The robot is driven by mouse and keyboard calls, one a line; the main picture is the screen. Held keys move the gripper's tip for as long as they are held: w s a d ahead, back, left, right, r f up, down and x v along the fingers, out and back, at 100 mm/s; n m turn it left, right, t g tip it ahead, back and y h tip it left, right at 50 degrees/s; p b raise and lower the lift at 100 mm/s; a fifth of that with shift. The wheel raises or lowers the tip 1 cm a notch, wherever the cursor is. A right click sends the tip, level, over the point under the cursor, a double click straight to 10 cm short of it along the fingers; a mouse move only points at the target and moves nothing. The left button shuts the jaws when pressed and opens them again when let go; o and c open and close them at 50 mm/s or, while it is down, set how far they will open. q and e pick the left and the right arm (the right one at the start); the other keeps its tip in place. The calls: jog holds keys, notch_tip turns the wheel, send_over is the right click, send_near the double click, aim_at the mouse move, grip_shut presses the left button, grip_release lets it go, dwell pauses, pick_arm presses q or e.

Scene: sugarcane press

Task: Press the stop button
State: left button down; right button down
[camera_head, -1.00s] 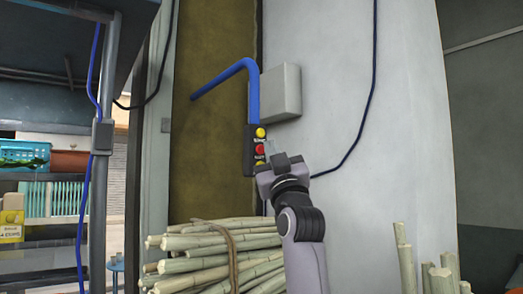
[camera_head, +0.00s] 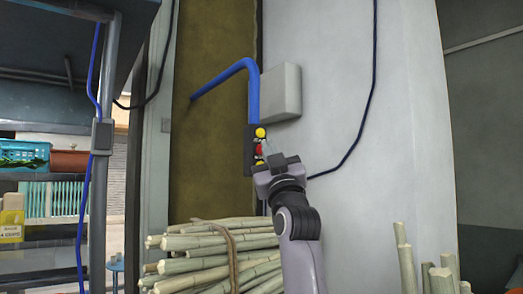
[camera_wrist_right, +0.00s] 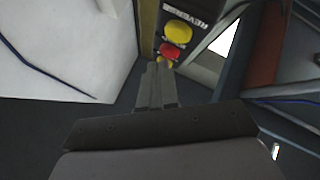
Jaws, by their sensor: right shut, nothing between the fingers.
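A dark button box (camera_head: 250,150) hangs on the wall at the lower end of a blue conduit. It carries a yellow button (camera_head: 260,133) at the top, a red button (camera_head: 259,148) in the middle and a yellow one lower down, partly hidden by my gripper. My right gripper (camera_head: 266,148) is shut and empty, its fingers overlapping the right side of the box beside the red button. In the right wrist view the fingertips (camera_wrist_right: 157,68) point at the box just below the red button (camera_wrist_right: 170,50); contact cannot be told. My left gripper is not in view.
A grey electrical box (camera_head: 282,92) is on the pale wall above right. More canes (camera_head: 440,275) stand at the lower right. A shelf with a turquoise basket (camera_head: 22,155) is at the left.

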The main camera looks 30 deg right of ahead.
jog(key=shift+w, duration=0.45)
dwell(0.8)
jog(key=shift+s, duration=0.15)
jog(key=shift+s+b, duration=0.4)
jog(key=shift+s, duration=0.3)
jog(key=s+b, duration=0.1)
jog(key=s, duration=0.4)
jog(key=shift+d+b, duration=0.2)
jog(key=shift+b, duration=0.15)
dwell(0.6)
